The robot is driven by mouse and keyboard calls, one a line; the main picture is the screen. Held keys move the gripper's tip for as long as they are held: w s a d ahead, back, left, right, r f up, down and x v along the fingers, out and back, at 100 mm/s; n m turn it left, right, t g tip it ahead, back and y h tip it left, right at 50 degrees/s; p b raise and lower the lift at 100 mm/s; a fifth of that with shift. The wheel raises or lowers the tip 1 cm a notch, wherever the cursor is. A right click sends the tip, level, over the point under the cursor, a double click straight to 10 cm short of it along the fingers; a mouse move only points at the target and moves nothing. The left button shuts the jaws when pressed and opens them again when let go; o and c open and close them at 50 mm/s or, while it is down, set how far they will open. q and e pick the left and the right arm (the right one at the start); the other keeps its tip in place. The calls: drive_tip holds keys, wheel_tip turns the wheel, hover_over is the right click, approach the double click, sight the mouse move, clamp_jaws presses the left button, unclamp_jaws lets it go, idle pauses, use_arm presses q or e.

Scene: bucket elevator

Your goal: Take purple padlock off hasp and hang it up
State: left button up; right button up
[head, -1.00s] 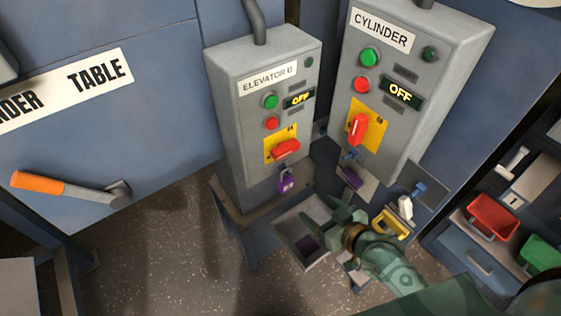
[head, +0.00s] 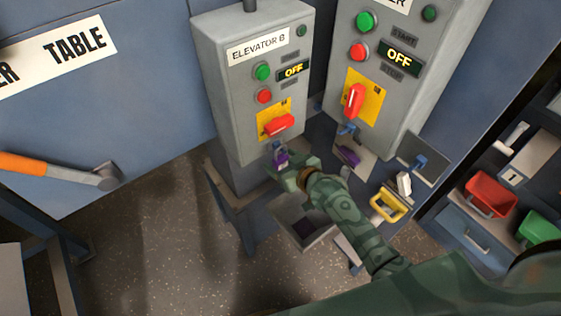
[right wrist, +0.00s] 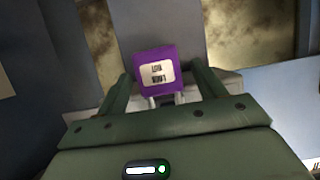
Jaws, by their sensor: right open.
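The purple padlock (head: 281,158) hangs below the red switch handle (head: 279,125) on the ELEVATOR B box (head: 235,85). The hasp is too small to make out. My right gripper (head: 280,170) is at the padlock, coming from below right. In the right wrist view the padlock (right wrist: 157,72) with its white label sits between the two open fingers of the gripper (right wrist: 160,88). I cannot tell whether either finger touches it. My left gripper is out of view.
Another blue hook (head: 420,162) is on a grey plate to the right, near a white object (head: 404,184) and a yellow handle (head: 388,206). Red (head: 490,194) and green (head: 540,228) bins stand at far right. An orange-handled lever (head: 60,170) is at left.

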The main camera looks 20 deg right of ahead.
drive_tip(key=shift+w+a+f, duration=0.2)
drive_tip(key=shift+w+f, duration=0.05)
drive_tip(key=shift+w, duration=0.2)
drive_tip(key=shift+r, duration=0.1)
drive_tip(key=shift+c, duration=0.6)
drive_tip(key=c, duration=1)
drive_tip(key=shift+r, duration=0.1)
